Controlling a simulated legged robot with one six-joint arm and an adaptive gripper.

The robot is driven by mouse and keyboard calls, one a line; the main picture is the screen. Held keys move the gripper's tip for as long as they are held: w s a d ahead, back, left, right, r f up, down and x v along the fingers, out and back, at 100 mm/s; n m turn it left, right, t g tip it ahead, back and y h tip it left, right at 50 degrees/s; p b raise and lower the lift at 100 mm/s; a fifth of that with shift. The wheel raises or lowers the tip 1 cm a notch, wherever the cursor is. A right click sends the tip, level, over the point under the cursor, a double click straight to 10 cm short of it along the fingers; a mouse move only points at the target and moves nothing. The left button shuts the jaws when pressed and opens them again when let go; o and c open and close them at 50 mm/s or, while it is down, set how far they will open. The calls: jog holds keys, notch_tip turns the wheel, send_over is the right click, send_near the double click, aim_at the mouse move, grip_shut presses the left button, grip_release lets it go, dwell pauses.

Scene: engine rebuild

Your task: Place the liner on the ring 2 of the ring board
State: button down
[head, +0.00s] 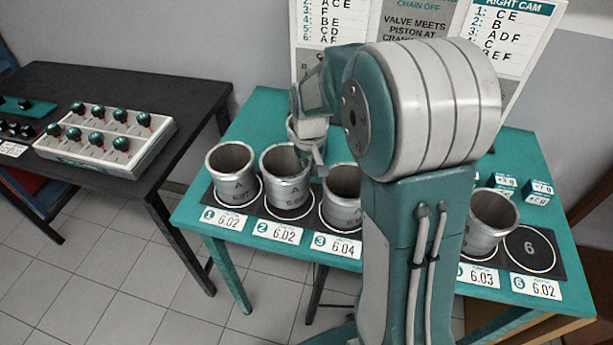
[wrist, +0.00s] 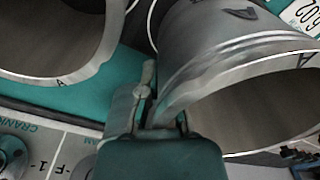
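A grey metal liner (head: 286,178) marked A is over ring 2 (head: 290,215), behind the 6.02 label. It leans slightly, and part of the ring's dark inside and white outline shows below it. I cannot tell whether its base touches the board. My gripper (head: 316,158) is at the liner's right rim. In the wrist view my gripper (wrist: 160,118) is closed on the rim wall of this liner (wrist: 225,75), which fills the right side. The far finger is partly hidden. The ring board (head: 262,210) is dark and lies on the teal table.
Other liners stand at ring 1 (head: 233,172), ring 3 (head: 342,193) and ring 5 (head: 490,222), close on either side. Ring 6 (head: 529,249) is empty. My arm hides ring 4. Small teal boxes (head: 538,191) sit at the back right. A black table (head: 95,85) stands left.

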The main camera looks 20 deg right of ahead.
jog(key=shift+d+f, duration=0.15)
jog(key=shift+f, duration=1.15)
jog(key=shift+f, duration=0.15)
jog(key=c, duration=0.8)
grip_release()
